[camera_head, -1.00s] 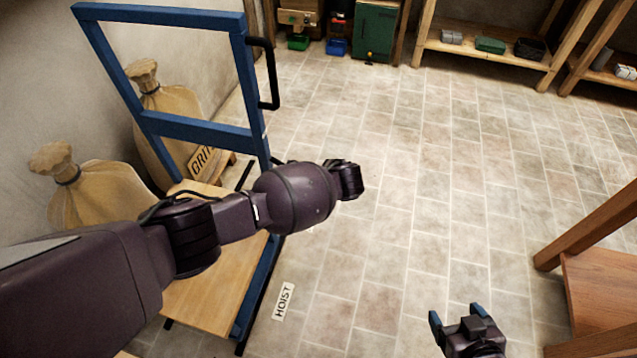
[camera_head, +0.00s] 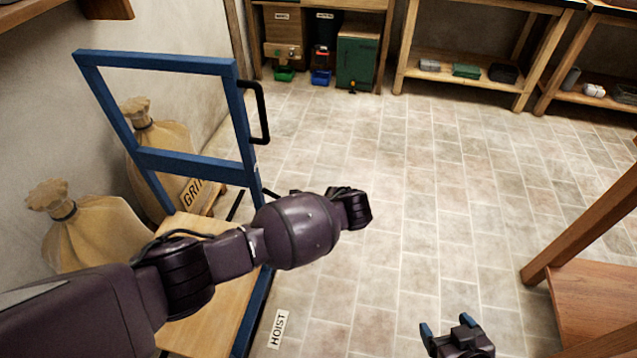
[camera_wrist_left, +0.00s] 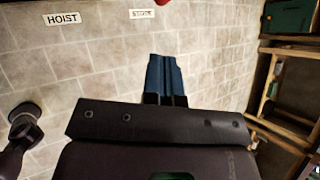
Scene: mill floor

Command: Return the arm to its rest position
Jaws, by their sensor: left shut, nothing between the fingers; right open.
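My left arm (camera_head: 300,230) reaches in from the left in the head view, over the blue-framed cart. Its fingers do not show clearly there. In the left wrist view the blue fingers of my left gripper (camera_wrist_left: 165,75) are together and empty, with tiled floor beyond them. My right gripper (camera_head: 446,323) is at the bottom edge of the head view, right of centre. Its blue fingers are apart with nothing between them, above the floor.
A blue-framed cart (camera_head: 195,165) with a wooden deck stands under my left arm, with tan sacks (camera_head: 95,235) beside it. A wooden table (camera_head: 600,295) is at the right. Shelves (camera_head: 460,85) line the back. The middle floor is clear.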

